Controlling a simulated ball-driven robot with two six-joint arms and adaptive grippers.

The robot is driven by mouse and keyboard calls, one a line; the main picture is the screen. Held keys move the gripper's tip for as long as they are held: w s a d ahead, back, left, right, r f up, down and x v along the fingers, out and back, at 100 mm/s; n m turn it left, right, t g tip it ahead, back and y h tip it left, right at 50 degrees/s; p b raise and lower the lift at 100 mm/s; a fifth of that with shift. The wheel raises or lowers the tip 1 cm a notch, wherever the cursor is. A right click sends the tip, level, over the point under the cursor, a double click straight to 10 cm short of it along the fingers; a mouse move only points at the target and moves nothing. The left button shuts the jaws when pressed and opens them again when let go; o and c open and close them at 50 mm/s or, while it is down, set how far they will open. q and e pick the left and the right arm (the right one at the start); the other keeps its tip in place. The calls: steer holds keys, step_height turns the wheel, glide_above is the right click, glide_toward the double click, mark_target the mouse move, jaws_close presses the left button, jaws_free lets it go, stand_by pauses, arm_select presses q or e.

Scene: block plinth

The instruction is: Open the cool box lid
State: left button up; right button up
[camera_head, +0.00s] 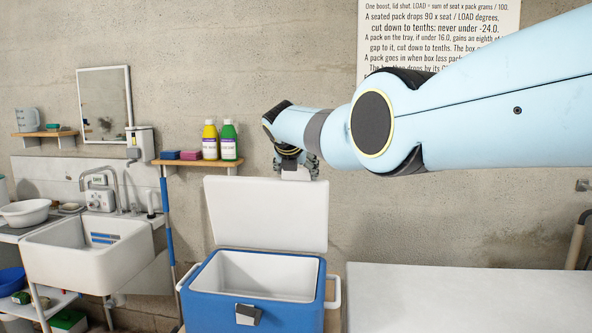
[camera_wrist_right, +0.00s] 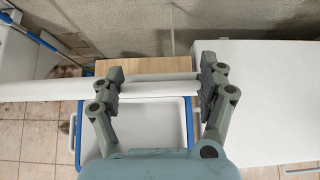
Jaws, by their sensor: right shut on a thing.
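The cool box (camera_head: 285,313) is blue with a white inside and a grey front latch. Its white lid (camera_head: 265,215) stands raised at the back, nearly upright, and the box is open. My right gripper (camera_head: 294,172) is at the lid's top edge, right of the middle, shut on the lid. In the right wrist view the lid (camera_wrist_right: 50,89) shows edge-on as a white bar, with part of it between the two fingers of the gripper (camera_wrist_right: 162,86). The box's white inside looks empty in the head view. My left gripper is out of view.
A white-topped surface (camera_head: 470,300) stands right of the box. A sink (camera_head: 85,255) is at the left. A wall shelf (camera_head: 200,162) behind holds a yellow bottle (camera_head: 210,140), a green bottle (camera_head: 229,142) and sponges. A printed notice (camera_head: 435,30) hangs partly behind my right arm.

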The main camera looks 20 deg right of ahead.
steer(key=o, duration=1.5)
steer(key=shift+s+f, duration=0.2)
steer(key=shift+f, duration=0.2)
steer(key=shift+o, duration=1)
steer(key=shift+w+d, duration=0.1)
steer(key=shift+r, duration=0.2)
steer(key=v, duration=1.2)
steer(key=shift+w, duration=0.1)
